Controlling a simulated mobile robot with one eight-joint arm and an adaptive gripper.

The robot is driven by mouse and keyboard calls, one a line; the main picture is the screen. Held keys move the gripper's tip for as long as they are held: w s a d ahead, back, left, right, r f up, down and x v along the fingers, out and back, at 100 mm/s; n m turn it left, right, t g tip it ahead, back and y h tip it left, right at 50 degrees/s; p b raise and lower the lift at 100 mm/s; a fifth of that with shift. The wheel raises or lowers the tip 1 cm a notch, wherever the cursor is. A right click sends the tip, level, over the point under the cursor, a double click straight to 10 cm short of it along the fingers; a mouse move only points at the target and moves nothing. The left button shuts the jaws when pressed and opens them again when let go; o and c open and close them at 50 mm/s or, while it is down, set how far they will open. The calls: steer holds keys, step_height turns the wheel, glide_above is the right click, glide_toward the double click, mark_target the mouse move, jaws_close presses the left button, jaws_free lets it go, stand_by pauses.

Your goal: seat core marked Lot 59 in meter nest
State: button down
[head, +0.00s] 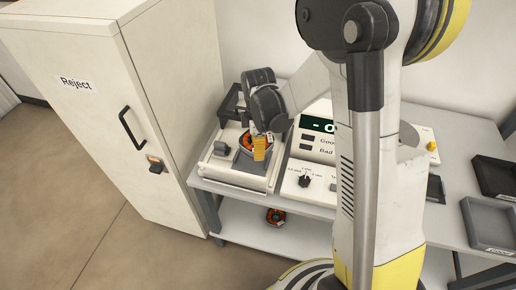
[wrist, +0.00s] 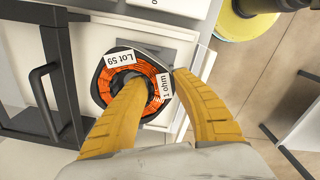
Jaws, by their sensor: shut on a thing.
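The core marked Lot 59 (wrist: 105,90) is a dark ring with orange windings and a second label reading 1 ohm. It also shows in the head view (head: 244,141). My gripper (wrist: 153,77) is shut on the ring's wall, one yellow finger in the hole and the other outside. In the head view my gripper (head: 261,150) is over the white fixture (head: 232,174) at the bench's left end. A grey recessed part (wrist: 178,48), seemingly the nest, shows partly behind the core. I cannot tell whether the core touches it.
The meter (head: 318,126) with its dark display stands right of the fixture. A white Reject cabinet (head: 85,110) stands close on the left. Another orange core (head: 275,217) lies on the lower shelf. Dark and grey trays (head: 490,240) are at the bench's right.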

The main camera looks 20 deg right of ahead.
mark_target(257, 168)
steer(key=n, duration=0.4)
steer(key=shift+w+f+n, duration=0.3)
steer(key=shift+w+f, duration=0.05)
steer(key=shift+f+b, duration=2)
steer(key=shift+f, duration=0.95)
steer(key=shift+f+b, duration=0.9)
steer(key=shift+f, duration=0.05)
steer(key=c, duration=1)
jaws_free()
steer(key=shift+r+p, duration=1.75)
steer(key=shift+r, duration=0.8)
